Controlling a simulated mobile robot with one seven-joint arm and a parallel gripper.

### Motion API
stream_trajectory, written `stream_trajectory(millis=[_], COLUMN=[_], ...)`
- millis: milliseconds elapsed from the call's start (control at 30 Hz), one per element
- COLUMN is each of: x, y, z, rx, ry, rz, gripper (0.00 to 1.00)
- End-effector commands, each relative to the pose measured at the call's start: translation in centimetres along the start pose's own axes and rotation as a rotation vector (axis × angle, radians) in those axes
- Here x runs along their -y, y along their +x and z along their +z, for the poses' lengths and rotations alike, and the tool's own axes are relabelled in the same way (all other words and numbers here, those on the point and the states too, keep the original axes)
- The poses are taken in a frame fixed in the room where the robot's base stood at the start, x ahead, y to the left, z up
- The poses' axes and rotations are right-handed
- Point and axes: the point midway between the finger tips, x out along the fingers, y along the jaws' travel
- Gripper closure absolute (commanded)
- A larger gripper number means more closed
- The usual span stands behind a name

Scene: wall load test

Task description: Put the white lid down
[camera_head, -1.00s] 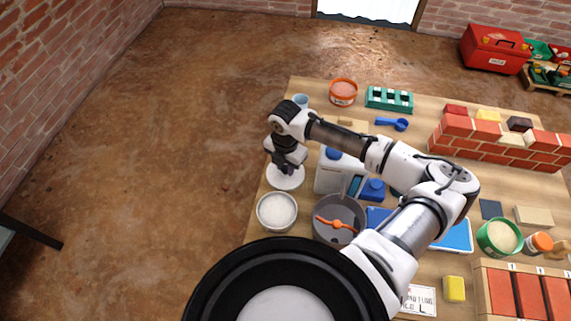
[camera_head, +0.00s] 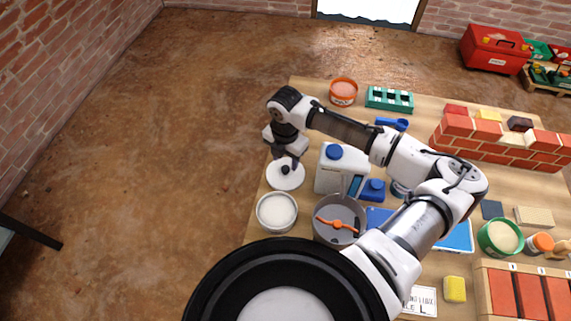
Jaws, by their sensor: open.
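The white lid (camera_head: 286,179) is a round white disc with a dark knob. It lies flat on the left edge of the wooden table (camera_head: 262,240). My gripper (camera_head: 287,162) is open and points down just above the lid's knob. Its fingers are small and dark here, and I cannot tell whether they still touch the knob.
A tub of white powder (camera_head: 277,212) stands just in front of the lid. A white jug with a blue cap (camera_head: 340,170) and a grey bucket (camera_head: 339,218) stand to the right. An orange tub (camera_head: 343,91) is behind. A brick wall (camera_head: 500,140) is at right.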

Motion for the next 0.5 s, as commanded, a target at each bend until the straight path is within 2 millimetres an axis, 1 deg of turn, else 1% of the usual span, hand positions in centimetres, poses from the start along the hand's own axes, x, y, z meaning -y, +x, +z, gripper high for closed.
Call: stream_trajectory(millis=[33,100,200,300,400,500], x=[0.0,0.0,0.0,0.0,0.0,0.0], y=[-1.1,-2.7,-4.7,-6.3,-7.4,-8.0], z=[0.1,0.1,0.1,0.1,0.0,0.0], rx=[0.003,0.004,0.003,0.002,0.001,0.001], ry=[0.0,-0.001,0.0,0.001,0.001,0.001], rz=[0.002,0.001,0.002,0.001,0.0,0.0], gripper=[0.54,0.54,0.54,0.54,0.54,0.54])
